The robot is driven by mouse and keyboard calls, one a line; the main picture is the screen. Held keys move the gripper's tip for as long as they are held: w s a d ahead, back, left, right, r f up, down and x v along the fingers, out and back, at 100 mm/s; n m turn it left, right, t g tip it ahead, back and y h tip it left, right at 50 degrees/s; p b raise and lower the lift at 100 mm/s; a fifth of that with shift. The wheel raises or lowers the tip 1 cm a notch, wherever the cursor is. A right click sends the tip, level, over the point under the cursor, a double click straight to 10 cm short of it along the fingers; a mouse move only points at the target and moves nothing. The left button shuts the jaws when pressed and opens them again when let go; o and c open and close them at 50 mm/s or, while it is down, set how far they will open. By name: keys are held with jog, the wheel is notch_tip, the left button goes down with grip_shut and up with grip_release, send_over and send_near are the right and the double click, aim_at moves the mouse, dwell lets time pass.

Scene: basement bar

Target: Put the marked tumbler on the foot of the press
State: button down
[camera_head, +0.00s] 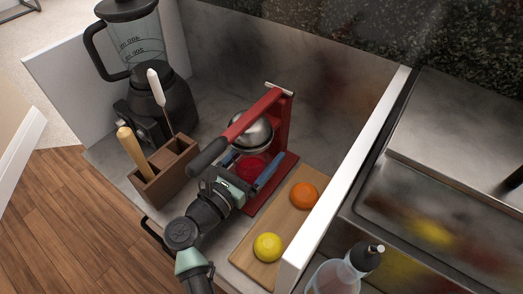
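The press is red, with a silver bowl (252,131), a dark-handled lever (236,128) and a red upright. Its flat red foot (284,173) shows at the right of my gripper. My gripper (255,163) reaches in low at the front of the press, under the bowl, with its blue fingers apart. A red, round tumbler-like thing (252,168) lies between the fingers. Its mark is not clear, and the bowl and my gripper hide parts of it. I cannot tell whether the fingers press on it or whether it rests on the foot.
A wooden caddy (166,173) with a wooden-handled tool and a white-handled tool stands left of the press. A blender (155,95) stands behind it. A cutting board (247,245) with an orange (304,196) and a lemon (268,247) lies at right, beside a white divider (345,170).

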aim_at(241, 174)
jog(key=shift+c, duration=0.6)
grip_release()
jog(key=shift+f, duration=0.1)
jog(key=shift+o, duration=0.6)
jog(key=p+v, duration=0.2)
jog(key=v, duration=1)
